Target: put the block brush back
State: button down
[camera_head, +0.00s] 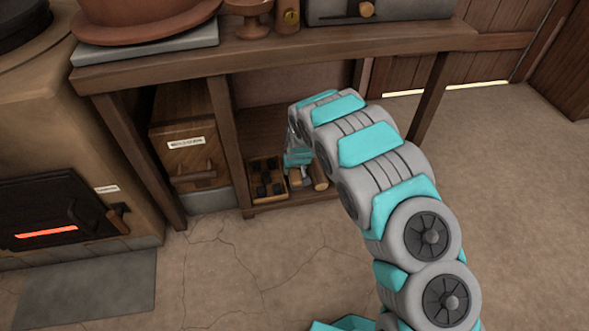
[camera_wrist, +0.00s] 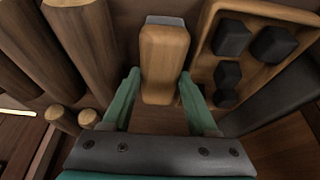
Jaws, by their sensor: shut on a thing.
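The block brush (camera_wrist: 163,60) is a light wooden block with a pale grey strip along its far edge. In the wrist view it sits between the two teal fingers of my gripper (camera_wrist: 160,105), which is shut on it. In the head view my gripper (camera_head: 299,158) reaches into the low shelf (camera_head: 290,205) under the bench. A small part of the brush (camera_head: 297,176) shows below the fingers there. Whether the brush touches the shelf board is hard to tell.
A wooden tray with black blocks (camera_head: 266,178) is close beside the brush; it also shows in the wrist view (camera_wrist: 204,60). Round wooden rollers (camera_wrist: 90,45) lie on the other side. A labelled wooden box (camera_head: 187,135) and a glowing stove (camera_head: 60,210) stand left. Right floor is clear.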

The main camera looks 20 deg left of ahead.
jog(key=shift+c, duration=0.9)
grip_release()
jog(key=p+v, duration=0.1)
jog(key=v, duration=1.1)
jog(key=shift+d+r, duration=0.15)
jog(key=s+d+r+m+g, duration=0.1)
jog(key=s+d+r, duration=0.2)
jog(key=d+r, duration=0.3)
jog(key=s+d+r+m+h, duration=0.1)
jog(key=s+d+r, duration=0.3)
jog(key=d, duration=0.4)
jog(key=s+d+r+m+g, duration=0.1)
jog(key=s+d+r, duration=0.2)
jog(key=d+r, duration=0.3)
jog(key=s+d+r+m+g, duration=0.1)
jog(key=s+d+r, duration=0.1)
jog(key=s+d, duration=0.3)
jog(key=s+d+r+m+g, duration=0.1)
jog(key=s+d, duration=0.4)
jog(key=s, duration=0.9)
jog(key=s+d+r+m+g+h, duration=0.1)
jog(key=s+d+r, duration=0.3)
jog(key=s, duration=0.6)
jog(key=shift+s+d+g, duration=0.15)
jog(key=shift+d+g, duration=0.15)
jog(key=shift+d, duration=0.7)
